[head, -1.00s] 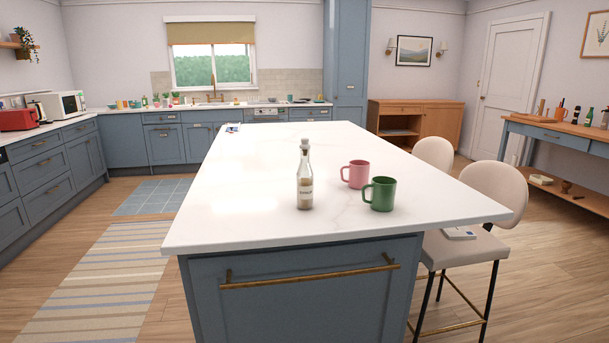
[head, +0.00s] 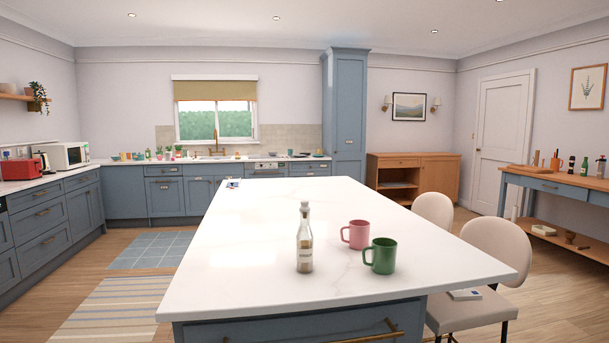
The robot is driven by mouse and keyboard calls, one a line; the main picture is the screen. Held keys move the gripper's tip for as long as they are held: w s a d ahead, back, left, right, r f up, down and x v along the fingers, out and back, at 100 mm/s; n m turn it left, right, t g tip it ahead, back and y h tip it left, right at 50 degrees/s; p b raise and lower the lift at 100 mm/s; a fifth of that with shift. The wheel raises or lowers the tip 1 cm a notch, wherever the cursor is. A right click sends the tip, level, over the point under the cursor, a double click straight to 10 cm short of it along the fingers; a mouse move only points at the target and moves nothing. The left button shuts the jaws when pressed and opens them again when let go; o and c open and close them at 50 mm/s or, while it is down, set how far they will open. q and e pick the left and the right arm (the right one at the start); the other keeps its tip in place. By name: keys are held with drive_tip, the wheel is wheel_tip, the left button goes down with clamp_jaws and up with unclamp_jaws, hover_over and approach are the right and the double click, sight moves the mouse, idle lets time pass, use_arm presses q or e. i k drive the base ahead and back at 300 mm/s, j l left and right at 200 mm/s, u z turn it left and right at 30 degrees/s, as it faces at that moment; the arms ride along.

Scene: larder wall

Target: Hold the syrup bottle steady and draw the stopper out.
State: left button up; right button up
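The syrup bottle (head: 305,246) stands upright on the white island top, near its front edge. It is clear glass with a pale label and some brownish content low down. The stopper (head: 304,207) sits in the bottle's neck at the top. Neither of my grippers shows in the head view, and nothing touches the bottle.
A pink mug (head: 356,234) and a green mug (head: 381,256) stand just right of the bottle. Two pale chairs (head: 495,250) stand along the island's right side. A blue side table (head: 560,188) with bottles stands at far right.

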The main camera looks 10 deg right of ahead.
sight(304, 207)
drive_tip(key=i+l+u, duration=0.15)
drive_tip(key=i+l, duration=0.15)
drive_tip(key=i+l+u, duration=0.1)
drive_tip(key=i+l, duration=0.2)
drive_tip(key=l, duration=0.25)
drive_tip(key=i+l+u, duration=0.15)
drive_tip(key=l, duration=0.3)
drive_tip(key=i, duration=0.1)
